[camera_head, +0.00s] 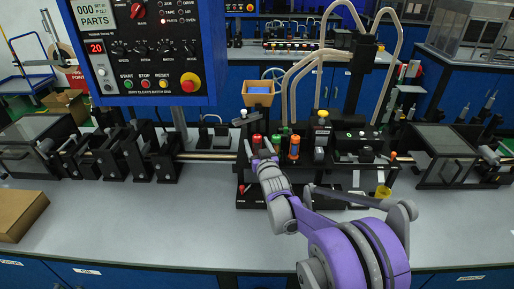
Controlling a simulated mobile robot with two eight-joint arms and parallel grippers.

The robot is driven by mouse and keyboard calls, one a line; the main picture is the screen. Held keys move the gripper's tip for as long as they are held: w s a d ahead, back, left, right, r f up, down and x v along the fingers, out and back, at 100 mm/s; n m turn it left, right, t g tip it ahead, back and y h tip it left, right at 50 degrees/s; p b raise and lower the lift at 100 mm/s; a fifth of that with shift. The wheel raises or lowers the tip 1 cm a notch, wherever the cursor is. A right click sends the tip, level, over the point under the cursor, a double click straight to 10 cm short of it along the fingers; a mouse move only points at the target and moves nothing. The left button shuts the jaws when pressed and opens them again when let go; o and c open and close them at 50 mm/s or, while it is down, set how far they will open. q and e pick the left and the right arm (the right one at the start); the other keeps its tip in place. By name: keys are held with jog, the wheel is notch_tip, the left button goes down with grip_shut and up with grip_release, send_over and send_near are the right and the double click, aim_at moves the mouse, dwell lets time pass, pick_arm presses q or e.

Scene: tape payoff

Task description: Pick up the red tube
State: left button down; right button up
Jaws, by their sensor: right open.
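A red-topped tube (256,139) stands upright in the black fixture at the middle of the bench. My right gripper (259,150) is open at this tube, with its slim fingers close around or just in front of it. Whether they touch it is too small to tell. The lower part of the tube is hidden by the gripper. My left gripper is not in view.
A blue control panel (145,50) hangs at upper left. Black roller stands (135,155) line the bench to the left, and more machinery (445,150) stands at right. A cardboard box (18,212) lies at front left. The grey benchtop (140,225) in front is mostly clear.

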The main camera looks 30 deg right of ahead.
grip_shut()
dwell(0.4)
